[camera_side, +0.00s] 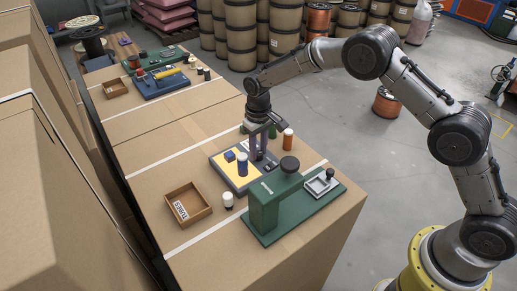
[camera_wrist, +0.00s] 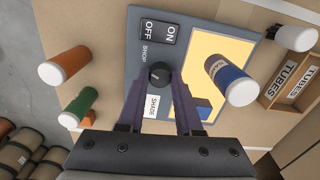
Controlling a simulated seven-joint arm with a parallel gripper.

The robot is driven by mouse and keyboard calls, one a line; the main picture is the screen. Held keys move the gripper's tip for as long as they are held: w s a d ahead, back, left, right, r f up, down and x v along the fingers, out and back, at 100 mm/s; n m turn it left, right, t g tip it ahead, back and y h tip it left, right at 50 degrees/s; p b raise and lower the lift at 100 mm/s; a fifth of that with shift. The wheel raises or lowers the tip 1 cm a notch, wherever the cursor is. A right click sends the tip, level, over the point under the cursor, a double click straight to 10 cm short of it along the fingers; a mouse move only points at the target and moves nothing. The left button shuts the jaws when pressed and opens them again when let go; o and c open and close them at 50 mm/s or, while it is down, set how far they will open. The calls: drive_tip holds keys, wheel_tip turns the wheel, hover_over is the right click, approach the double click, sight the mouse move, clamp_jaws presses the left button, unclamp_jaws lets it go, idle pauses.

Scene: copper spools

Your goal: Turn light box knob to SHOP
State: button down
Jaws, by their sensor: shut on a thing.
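The light box (camera_wrist: 133,50) is a grey-blue panel with a yellow lit area, lying on the cardboard-topped bench; it also shows in the side view (camera_side: 218,157). Its round black knob (camera_wrist: 159,74) sits between a SHOP label (camera_wrist: 145,56) and a white SHADE label (camera_wrist: 152,106). My gripper (camera_wrist: 157,80) has its two purple fingers on either side of the knob, shut on it. In the side view my gripper (camera_side: 259,150) reaches down to the box's far right part. Which label the knob points at I cannot tell.
An ON/OFF switch (camera_wrist: 159,33) lies beside the knob. A blue tube (camera_wrist: 231,79) and a blue block (camera_side: 229,156) are on the box. Orange (camera_side: 288,138) and green (camera_wrist: 79,107) tubes stand close by. A green press (camera_side: 265,212) and TUBES tray (camera_side: 203,212) are nearer the side camera.

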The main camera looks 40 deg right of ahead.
sight(259, 152)
drive_tip(key=shift+r+m, duration=0.1)
drive_tip(key=shift+m, duration=1.6)
drive_tip(key=c, duration=0.6)
unclamp_jaws()
wheel_tip(259, 152, up, 14)
drive_tip(key=shift+f, duration=0.1)
